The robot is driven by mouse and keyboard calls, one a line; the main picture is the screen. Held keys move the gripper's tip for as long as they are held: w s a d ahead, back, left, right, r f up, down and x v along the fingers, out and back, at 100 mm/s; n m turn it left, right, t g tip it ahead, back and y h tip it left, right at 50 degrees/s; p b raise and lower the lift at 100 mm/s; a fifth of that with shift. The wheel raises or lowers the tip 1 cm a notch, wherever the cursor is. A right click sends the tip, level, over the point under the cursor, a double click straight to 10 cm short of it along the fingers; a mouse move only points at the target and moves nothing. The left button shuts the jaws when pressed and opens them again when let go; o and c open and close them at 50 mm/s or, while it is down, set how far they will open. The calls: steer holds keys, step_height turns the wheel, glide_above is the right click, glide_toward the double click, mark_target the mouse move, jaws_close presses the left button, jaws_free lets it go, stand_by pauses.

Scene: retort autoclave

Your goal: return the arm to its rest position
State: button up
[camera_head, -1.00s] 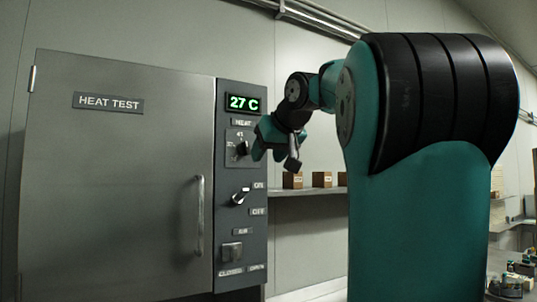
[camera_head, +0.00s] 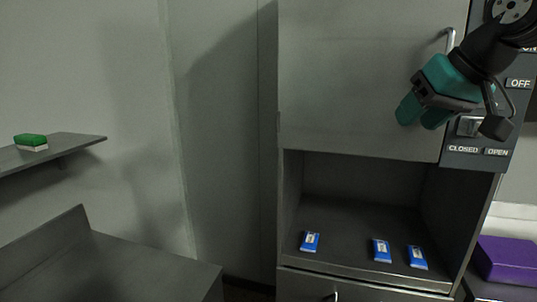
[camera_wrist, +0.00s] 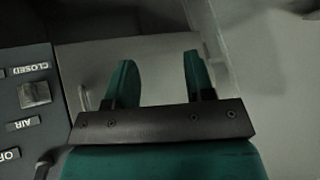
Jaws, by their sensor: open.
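My gripper (camera_head: 424,112) is at the upper right in the head view, in front of the closed steel cabinet door (camera_head: 350,75). Its teal fingers point down and to the left, and they are apart with nothing between them. In the wrist view the two fingers of my gripper (camera_wrist: 158,80) are spread, with bare grey surface beyond them. A control panel (camera_head: 470,163) with CLOSED and OPEN labels is just right of and behind my gripper. Part of my arm covers the panel's upper part.
An open compartment under the door has a steel floor (camera_head: 345,252) with three blue packets (camera_head: 381,250) on it. A purple box (camera_head: 508,258) is at the lower right. A wall shelf (camera_head: 75,147) holds a green-topped block (camera_head: 30,141). A steel counter (camera_head: 150,268) is at the lower left.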

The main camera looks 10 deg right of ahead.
steer(key=s+a+f+n+g+y+b, duration=0.1)
steer(key=s+a+f+n+g+b, duration=0.1)
steer(key=s+a+f, duration=0.6)
steer(key=s+a+f+n+g+y+b, duration=0.1)
steer(key=s+a+f+n+g, duration=0.3)
steer(key=s+a+f, duration=0.5)
step_height(320, 180, down, 6)
steer(key=shift+a+r+n+g+b, duration=0.1)
steer(key=shift+a+n+g+b, duration=0.3)
steer(key=shift+a+g+b, duration=0.25)
steer(key=shift+s+d, duration=0.1)
